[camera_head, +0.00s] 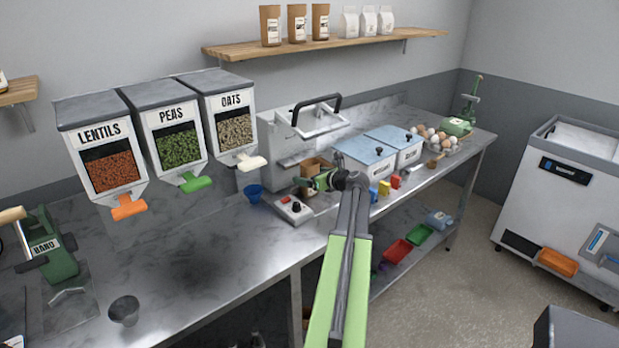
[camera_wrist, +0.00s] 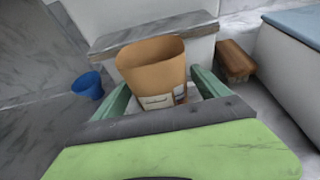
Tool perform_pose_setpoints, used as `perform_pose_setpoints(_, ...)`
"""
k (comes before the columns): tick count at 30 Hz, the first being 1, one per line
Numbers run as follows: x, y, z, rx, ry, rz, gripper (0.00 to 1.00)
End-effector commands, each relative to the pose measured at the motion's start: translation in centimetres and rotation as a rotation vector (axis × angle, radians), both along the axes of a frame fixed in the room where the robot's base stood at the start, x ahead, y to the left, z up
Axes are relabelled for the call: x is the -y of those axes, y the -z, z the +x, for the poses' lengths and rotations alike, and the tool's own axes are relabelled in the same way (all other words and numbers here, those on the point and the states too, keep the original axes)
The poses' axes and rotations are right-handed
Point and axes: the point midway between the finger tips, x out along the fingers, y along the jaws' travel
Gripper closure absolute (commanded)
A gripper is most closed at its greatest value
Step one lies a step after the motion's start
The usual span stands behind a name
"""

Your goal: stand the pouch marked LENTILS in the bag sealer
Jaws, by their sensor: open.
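A brown open-topped paper pouch (camera_wrist: 152,78) stands upright between my gripper's fingers in the wrist view. Its pale label is partly hidden and I cannot read it. In the head view the brown pouch (camera_head: 316,166) shows just behind my gripper (camera_head: 322,182). My gripper is open, with one green finger on each side of the pouch. The white bag sealer (camera_head: 277,140) with a raised black handle is behind the pouch. Its grey bar (camera_wrist: 150,32) shows beyond the pouch in the wrist view. The pouch's base is hidden, so I cannot tell what it rests on.
A blue cup (camera_head: 253,193) stands left of the pouch. A control box (camera_head: 294,209) with a red button is in front of the sealer. White bins with blue lids (camera_head: 364,153) stand to the right. The LENTILS dispenser (camera_head: 103,150) hangs at the left.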

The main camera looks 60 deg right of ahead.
Motion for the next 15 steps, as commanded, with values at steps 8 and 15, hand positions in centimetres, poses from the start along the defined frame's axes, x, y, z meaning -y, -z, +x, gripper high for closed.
perform_pose_setpoints(8, -1.0, -1.8, -2.8, 0.000, 0.004, 0.001, 0.15)
perform_pose_setpoints(15, -2.8, -3.8, -8.1, -0.001, 0.004, 0.001, 0.15)
